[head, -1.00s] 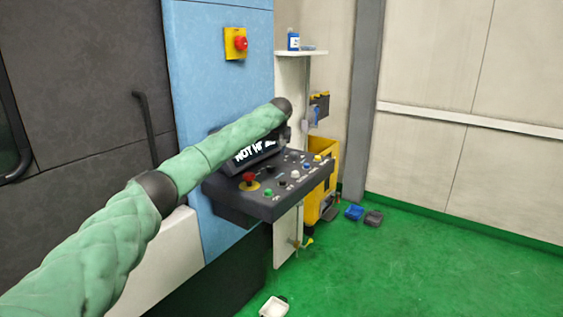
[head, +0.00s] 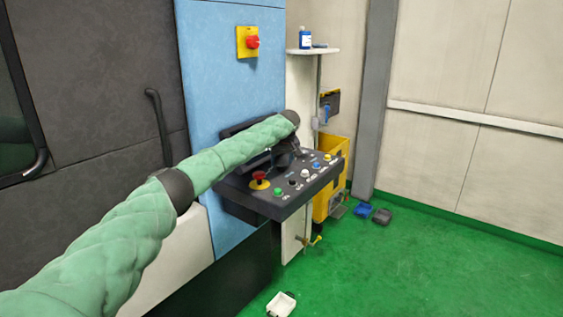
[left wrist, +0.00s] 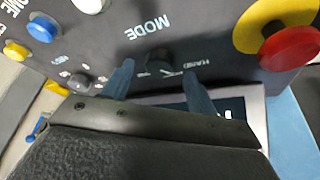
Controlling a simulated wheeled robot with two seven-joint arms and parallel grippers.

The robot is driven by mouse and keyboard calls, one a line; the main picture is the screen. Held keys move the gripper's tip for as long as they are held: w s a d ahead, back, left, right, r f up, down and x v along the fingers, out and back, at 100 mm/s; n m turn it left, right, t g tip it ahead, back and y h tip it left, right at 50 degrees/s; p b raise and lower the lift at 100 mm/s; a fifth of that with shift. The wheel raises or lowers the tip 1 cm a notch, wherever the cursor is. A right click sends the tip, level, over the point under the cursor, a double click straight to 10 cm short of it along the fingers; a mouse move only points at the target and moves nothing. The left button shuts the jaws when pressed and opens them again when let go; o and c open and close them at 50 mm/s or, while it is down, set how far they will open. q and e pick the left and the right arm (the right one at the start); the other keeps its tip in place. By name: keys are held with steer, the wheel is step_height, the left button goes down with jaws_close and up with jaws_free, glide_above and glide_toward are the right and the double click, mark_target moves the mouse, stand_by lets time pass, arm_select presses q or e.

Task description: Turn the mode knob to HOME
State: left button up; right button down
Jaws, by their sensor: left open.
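The mode knob (left wrist: 160,63) is a small dark knob below the printed word MODE in the left wrist view. A HAND label is beside it; I cannot read its setting clearly. My left gripper (left wrist: 157,69) is open, its two blue-grey fingers on either side of the knob, with gaps showing. I cannot tell how deep the fingertips reach. In the head view the left gripper (head: 287,153) is low over the control panel (head: 262,205), and the arm hides the knob. My right gripper is not in view.
A red mushroom button on a yellow base (left wrist: 290,48) is close by; white (left wrist: 90,5), blue (left wrist: 42,28) and yellow buttons line the panel. Another dark knob (left wrist: 78,83) is left of the fingers. The panel's screen (head: 243,162) is mostly covered by my arm.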

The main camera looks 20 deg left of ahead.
arm_select(q)
steer(key=shift+x, duration=1.2)
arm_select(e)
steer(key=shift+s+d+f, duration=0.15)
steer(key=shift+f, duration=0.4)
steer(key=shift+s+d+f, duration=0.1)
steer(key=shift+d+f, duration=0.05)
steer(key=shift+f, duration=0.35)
arm_select(q)
steer(key=c, duration=1)
